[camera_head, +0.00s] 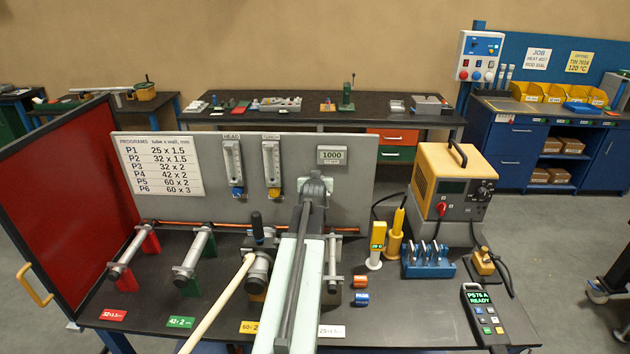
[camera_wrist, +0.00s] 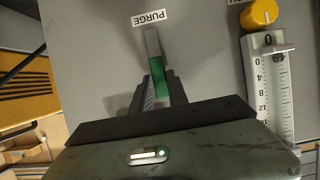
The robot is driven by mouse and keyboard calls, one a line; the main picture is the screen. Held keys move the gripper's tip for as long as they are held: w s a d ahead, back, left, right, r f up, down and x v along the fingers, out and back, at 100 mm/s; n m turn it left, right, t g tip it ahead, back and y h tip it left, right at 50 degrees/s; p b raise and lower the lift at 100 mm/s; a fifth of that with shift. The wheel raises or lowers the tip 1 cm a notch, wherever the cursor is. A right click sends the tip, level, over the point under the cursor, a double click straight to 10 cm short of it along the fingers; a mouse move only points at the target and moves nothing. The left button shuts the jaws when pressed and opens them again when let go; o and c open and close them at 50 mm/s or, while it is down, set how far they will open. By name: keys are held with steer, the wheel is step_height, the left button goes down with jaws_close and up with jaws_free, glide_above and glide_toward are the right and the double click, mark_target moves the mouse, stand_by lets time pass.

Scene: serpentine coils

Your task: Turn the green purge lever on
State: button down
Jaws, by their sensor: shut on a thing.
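In the wrist view, the green purge lever (camera_wrist: 156,70) is a narrow green bar with a grey end, below the upside-down PURGE label (camera_wrist: 149,18) on the grey panel. My gripper (camera_wrist: 159,84) has one finger on each side of the green part and is shut on it. In the head view, my gripper (camera_head: 314,186) is at the grey panel, below the 1000 display (camera_head: 332,155). My own arm and gripper hide the lever there.
The TORCH flowmeter (camera_head: 271,163) with its orange knob stands close to my gripper, and shows in the wrist view (camera_wrist: 269,75). Tubes on clamps (camera_head: 195,252) fill the bench left of my arm. A yellow power unit (camera_head: 452,183) stands at the right.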

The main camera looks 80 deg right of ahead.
steer(key=shift+d+r, duration=0.1)
steer(key=shift+r, duration=0.05)
steer(key=c, duration=1.3)
jaws_free()
steer(key=p+v, duration=0.3)
steer(key=v, duration=0.4)
steer(key=shift+a, duration=0.4)
